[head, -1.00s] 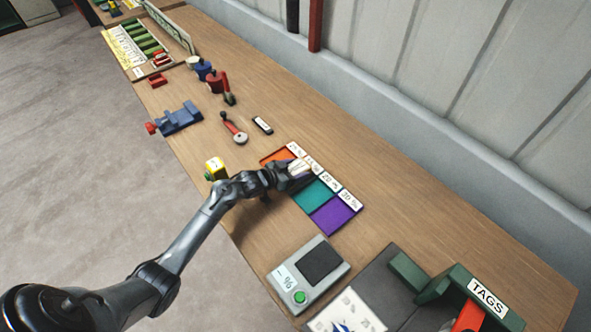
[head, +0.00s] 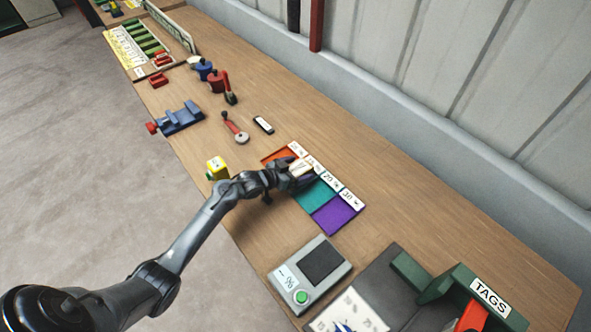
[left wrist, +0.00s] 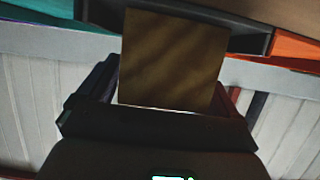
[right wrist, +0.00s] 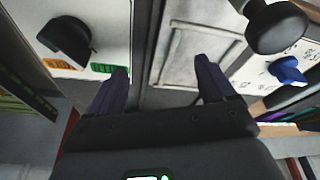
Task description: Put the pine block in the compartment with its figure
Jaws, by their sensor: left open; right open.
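The pine block (head: 301,168) is at the compartment between the orange compartment (head: 279,156) and the teal compartment (head: 316,197) of the tray. In the left wrist view the block (left wrist: 172,58) stands between my fingers, over a dark compartment with teal at left and orange at right. My left gripper (head: 300,180) is open around the block; whether the block rests on the compartment floor is hidden. A purple compartment (head: 336,215) is at the tray's near end.
Labels with percent figures (head: 330,180) line the tray's far side. A meter (head: 310,274) with a green button stands nearer. A yellow block-like object (head: 217,169) is at the bench edge. In the right wrist view, a black knob (right wrist: 275,27) is close to my right gripper.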

